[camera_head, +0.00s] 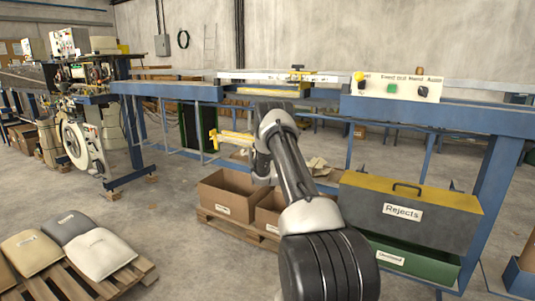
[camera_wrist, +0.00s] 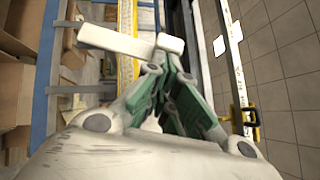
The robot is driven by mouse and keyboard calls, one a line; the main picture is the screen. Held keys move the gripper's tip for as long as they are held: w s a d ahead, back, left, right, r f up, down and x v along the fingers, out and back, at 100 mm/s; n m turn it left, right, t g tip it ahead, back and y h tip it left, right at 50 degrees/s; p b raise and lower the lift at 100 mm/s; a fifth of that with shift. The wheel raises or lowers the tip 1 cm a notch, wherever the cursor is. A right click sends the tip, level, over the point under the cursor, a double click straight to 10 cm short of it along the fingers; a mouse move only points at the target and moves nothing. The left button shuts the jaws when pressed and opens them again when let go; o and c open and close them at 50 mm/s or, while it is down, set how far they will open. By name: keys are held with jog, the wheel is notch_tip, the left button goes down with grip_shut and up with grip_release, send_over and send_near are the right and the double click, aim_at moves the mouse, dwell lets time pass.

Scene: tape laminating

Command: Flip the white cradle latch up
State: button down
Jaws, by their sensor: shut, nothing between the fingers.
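My gripper (camera_wrist: 168,76) is in the wrist view, with grey links and green sides; its fingers are together and hold nothing. Just beyond the fingertips is a white bar (camera_wrist: 112,42) reaching left, with a small white block (camera_wrist: 170,43) at its right end. This looks like the white cradle latch, but I cannot be sure. The block lies very close to the fingertips; I cannot tell if they touch. In the head view my arm hides the gripper, and I cannot make out the latch there.
A blue conveyor frame (camera_head: 440,114) crosses the head view, with a control panel (camera_head: 398,86) on it. Below are cardboard boxes (camera_head: 229,194) and a Rejects bin (camera_head: 410,215). Floor at the left front is partly clear.

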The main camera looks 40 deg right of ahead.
jog(key=shift+w+a+r+n+g+y, duration=0.2)
jog(key=shift+w+a+r+n+g, duration=0.1)
jog(key=shift+w+r+n, duration=0.25)
jog(key=shift+w+a+r+n+g+y, duration=0.25)
jog(key=shift+w+r+n, duration=0.1)
jog(key=shift+w, duration=0.35)
jog(key=shift+r, duration=0.1)
